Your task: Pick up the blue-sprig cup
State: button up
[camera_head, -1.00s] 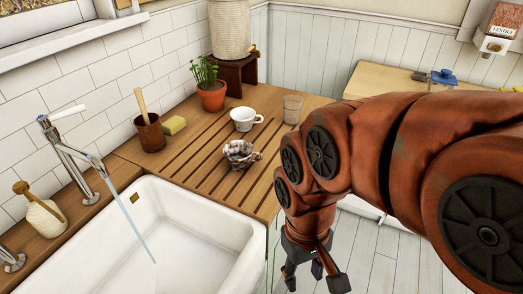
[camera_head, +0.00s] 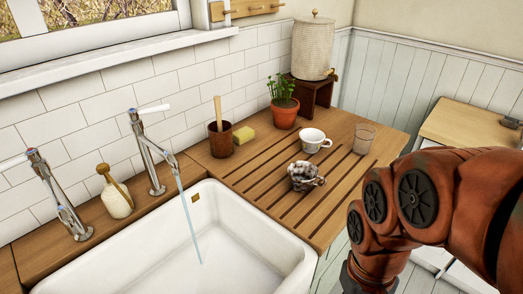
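Two cups stand on the slatted wooden drainboard (camera_head: 252,205). I cannot make out a blue sprig on either cup at this size. My reddish arm comes in from the right. Its wrist drops past the bottom edge, right of the drainboard, so my gripper's fingers are out of view. Neither cup is touched by my arm.
A clear glass (camera_head: 364,139) stands right of the white cup. Behind are a potted plant (camera_head: 285,113), a yellow sponge (camera_head: 244,134) and a brown pot (camera_head: 221,143) holding a stick. Water runs from a tap (camera_head: 146,150) into the white sink (camera_head: 285,238).

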aim_at(302, 174)
jog(key=k, duration=0.5)
jog(key=z, duration=0.95)
jog(key=i, duration=0.75)
jog(key=u, duration=2.4)
